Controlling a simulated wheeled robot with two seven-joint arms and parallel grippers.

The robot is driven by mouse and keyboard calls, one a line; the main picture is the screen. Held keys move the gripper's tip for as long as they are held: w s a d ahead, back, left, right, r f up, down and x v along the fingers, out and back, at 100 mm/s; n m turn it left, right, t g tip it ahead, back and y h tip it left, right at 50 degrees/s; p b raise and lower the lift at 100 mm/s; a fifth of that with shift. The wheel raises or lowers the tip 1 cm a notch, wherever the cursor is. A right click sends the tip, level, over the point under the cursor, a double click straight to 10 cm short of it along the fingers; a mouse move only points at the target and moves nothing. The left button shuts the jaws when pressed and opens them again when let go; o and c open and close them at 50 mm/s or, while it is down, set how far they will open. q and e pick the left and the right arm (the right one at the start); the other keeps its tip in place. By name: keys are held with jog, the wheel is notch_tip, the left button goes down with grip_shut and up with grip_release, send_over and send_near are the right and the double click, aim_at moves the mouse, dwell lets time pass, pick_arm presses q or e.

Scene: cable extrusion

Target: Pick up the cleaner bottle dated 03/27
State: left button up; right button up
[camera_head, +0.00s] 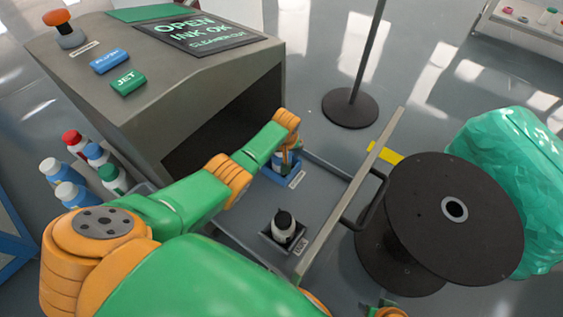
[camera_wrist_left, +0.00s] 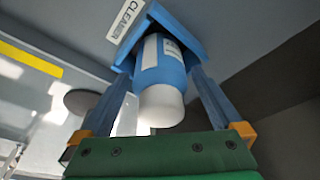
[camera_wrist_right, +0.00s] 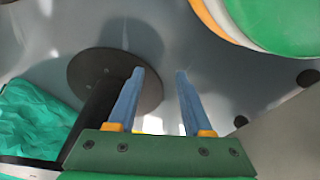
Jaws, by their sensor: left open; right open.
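A blue bottle with a white cap (camera_wrist_left: 160,105) stands in a blue square holder (camera_wrist_left: 186,30) marked CLEANER in the left wrist view. Its white label is too small to read, so no date shows. My left gripper (camera_wrist_left: 160,82) is open with one finger on each side of this bottle; contact cannot be told. In the head view my left gripper (camera_head: 287,158) is at the blue holder in the grey tray and mostly hides the bottle. My right gripper (camera_wrist_right: 160,74) is open and empty, away from the bottles; only a bit of it shows at the head view's bottom edge.
A black-capped bottle (camera_head: 284,226) stands in another tray holder. Several bottles with red, blue, white and green parts (camera_head: 72,170) stand left of the grey machine (camera_head: 170,85). A tray handle (camera_head: 372,200), a black spool (camera_head: 455,235) and a teal wrapped bundle (camera_head: 515,170) are at right.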

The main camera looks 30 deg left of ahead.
pick_arm(q)
jog(key=shift+w+f, duration=0.1)
jog(key=shift+f, duration=0.2)
pick_arm(e)
jog(key=shift+w+r, duration=0.2)
jog(key=shift+r, duration=0.5)
pick_arm(q)
jog(key=shift+c, duration=0.2)
jog(key=c, duration=1.5)
